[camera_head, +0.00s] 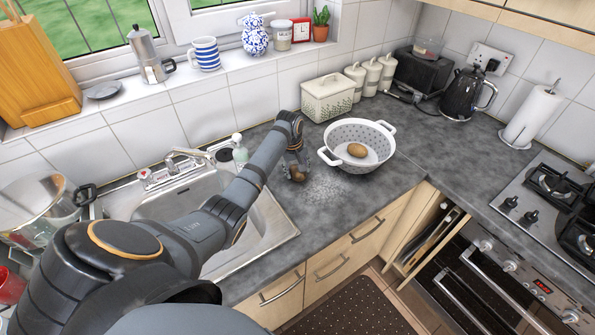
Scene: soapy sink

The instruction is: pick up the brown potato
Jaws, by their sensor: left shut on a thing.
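My left gripper (295,169) reaches in over the counter, just right of the sink, with its fingers pointing down. It is shut on a brown potato (298,175), which shows small and partly hidden between the fingers. I cannot tell whether this potato touches the counter or is just above it. Another brown potato (357,150) lies in the white colander (331,155), to the right of the gripper. My right gripper is not in view.
The sink (277,236) is left of the gripper, partly behind my arm. A pale speckled patch (325,188) lies on the counter (352,209) beside the gripper. A soap bottle (240,151) and a white bread box (328,98) stand behind. Counter in front of the colander is clear.

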